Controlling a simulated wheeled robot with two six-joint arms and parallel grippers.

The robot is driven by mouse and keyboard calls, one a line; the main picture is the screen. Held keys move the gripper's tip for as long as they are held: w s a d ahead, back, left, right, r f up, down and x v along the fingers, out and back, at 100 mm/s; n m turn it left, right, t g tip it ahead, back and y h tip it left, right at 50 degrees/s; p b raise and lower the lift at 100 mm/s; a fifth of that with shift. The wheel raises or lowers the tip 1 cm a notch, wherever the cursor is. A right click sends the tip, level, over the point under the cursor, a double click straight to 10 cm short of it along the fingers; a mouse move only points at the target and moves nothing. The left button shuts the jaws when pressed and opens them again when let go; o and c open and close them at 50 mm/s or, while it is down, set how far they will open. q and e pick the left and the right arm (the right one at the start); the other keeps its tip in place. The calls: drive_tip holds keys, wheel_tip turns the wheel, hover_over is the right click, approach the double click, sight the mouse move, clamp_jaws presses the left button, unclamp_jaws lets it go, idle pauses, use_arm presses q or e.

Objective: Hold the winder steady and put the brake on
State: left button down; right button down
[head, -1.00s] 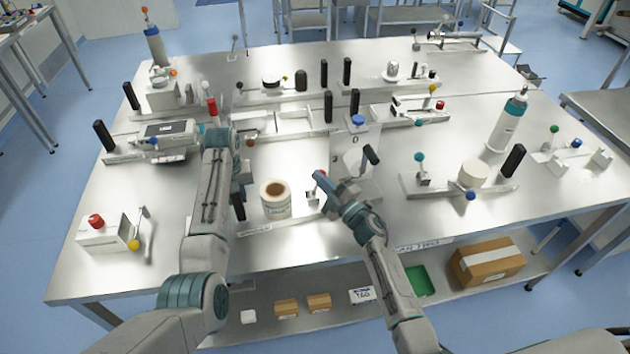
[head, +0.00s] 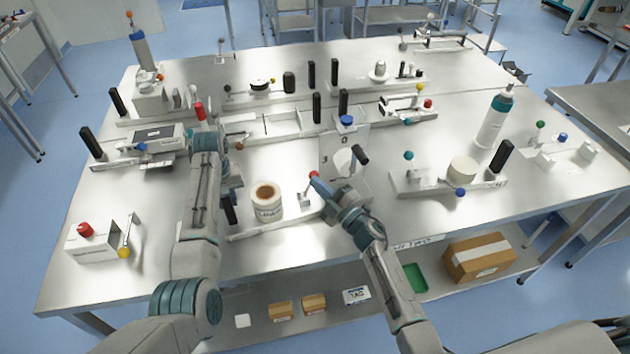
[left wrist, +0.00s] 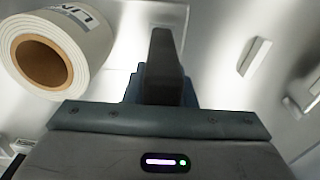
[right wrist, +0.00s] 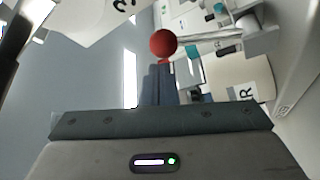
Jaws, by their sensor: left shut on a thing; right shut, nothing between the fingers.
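The winder has a white label roll (head: 267,201) on a flat pale base, with a black upright grip (head: 230,209) at its left end. My left gripper (head: 232,192) is shut on this grip, left of the roll. The dark grip (left wrist: 163,65) stands between the fingers in the left wrist view, with the roll (left wrist: 54,60) beside it. The brake lever's red ball (head: 314,174) is right of the roll. My right gripper (head: 320,184) is shut and empty at the ball. In the right wrist view the ball (right wrist: 163,43) is just beyond the fingertips; contact is unclear.
A white panel with a black crank handle (head: 360,155) and blue knob (head: 347,120) stands close behind my right gripper. A long white tray (head: 262,124) lies behind the roll. A red-button box (head: 95,240) is at front left.

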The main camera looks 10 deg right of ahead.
use_arm(q)
drive_tip(key=shift+s+f, duration=0.3)
drive_tip(key=shift+f, duration=0.25)
use_arm(e)
drive_tip(key=v, duration=0.8)
drive_tip(key=shift+s, duration=0.25)
use_arm(q)
drive_tip(key=shift+w+r, duration=0.1)
drive_tip(key=shift+r, duration=0.15)
use_arm(e)
drive_tip(key=shift+w+f, duration=0.1)
drive_tip(key=shift+w, duration=0.05)
use_arm(q)
drive_tip(key=c, duration=1.3)
unclamp_jaws()
drive_tip(key=shift+o, duration=0.9)
drive_tip(key=shift+w+r, duration=0.1)
drive_tip(key=shift+r, duration=0.05)
drive_tip(key=shift+r, duration=0.15)
wheel_tip(320, 180, up, 12)
drive_tip(key=shift+f, duration=0.1)
